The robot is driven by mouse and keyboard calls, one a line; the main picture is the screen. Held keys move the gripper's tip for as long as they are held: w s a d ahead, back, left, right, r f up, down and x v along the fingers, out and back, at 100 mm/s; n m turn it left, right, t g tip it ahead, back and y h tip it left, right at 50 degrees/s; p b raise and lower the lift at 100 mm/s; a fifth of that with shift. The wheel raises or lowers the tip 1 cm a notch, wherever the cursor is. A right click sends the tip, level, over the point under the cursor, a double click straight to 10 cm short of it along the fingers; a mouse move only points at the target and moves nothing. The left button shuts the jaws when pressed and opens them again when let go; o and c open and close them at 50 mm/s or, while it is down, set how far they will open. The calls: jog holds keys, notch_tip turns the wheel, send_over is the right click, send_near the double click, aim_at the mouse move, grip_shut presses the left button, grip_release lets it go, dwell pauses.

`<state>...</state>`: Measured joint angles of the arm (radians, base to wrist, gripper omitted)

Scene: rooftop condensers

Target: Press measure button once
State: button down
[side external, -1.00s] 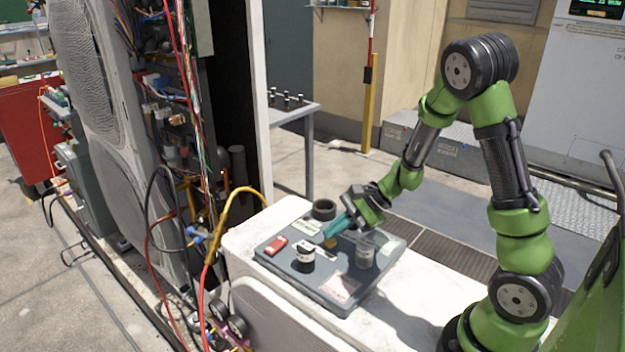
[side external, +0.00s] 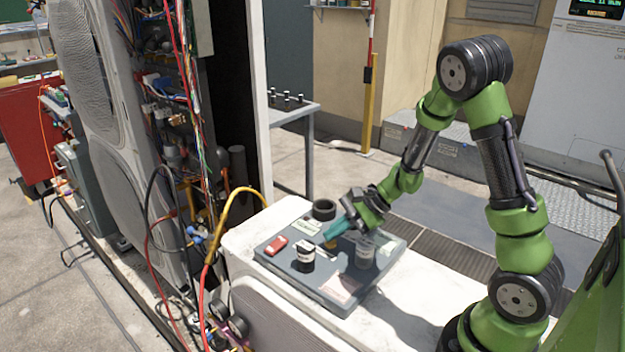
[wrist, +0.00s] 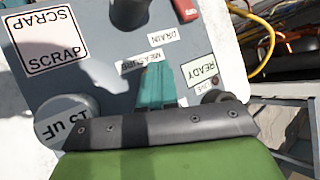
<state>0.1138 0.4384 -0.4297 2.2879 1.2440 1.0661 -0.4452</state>
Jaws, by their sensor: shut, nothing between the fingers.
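The grey panel (side external: 322,291) lies on a white surface, with several labels and parts on it. In the wrist view, the MEASURE label (wrist: 139,62) shows upside down just beyond my fingertips. My gripper (side external: 330,235) is shut and empty, its teal fingers angled down over the panel's middle; they also show in the wrist view (wrist: 155,90). A small yellow patch (side external: 330,244) shows just below the fingertips. I cannot tell if it is the measure button, nor whether the fingertips touch anything. No measure button is clearly visible in the wrist view.
A yellow hose (side external: 240,196) and the open condenser unit stand left.

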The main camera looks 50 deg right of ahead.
aim_at(336, 243)
jog(key=shift+s+a+f, duration=0.15)
jog(key=shift+s+f, duration=0.05)
jog(key=shift+f, duration=0.5)
dwell(0.5)
jog(key=shift+r, duration=0.1)
jog(key=shift+s+r, duration=0.15)
jog(key=shift+r, duration=0.9)
jog(key=shift+r, duration=0.2)
jog(key=shift+r, duration=2.45)
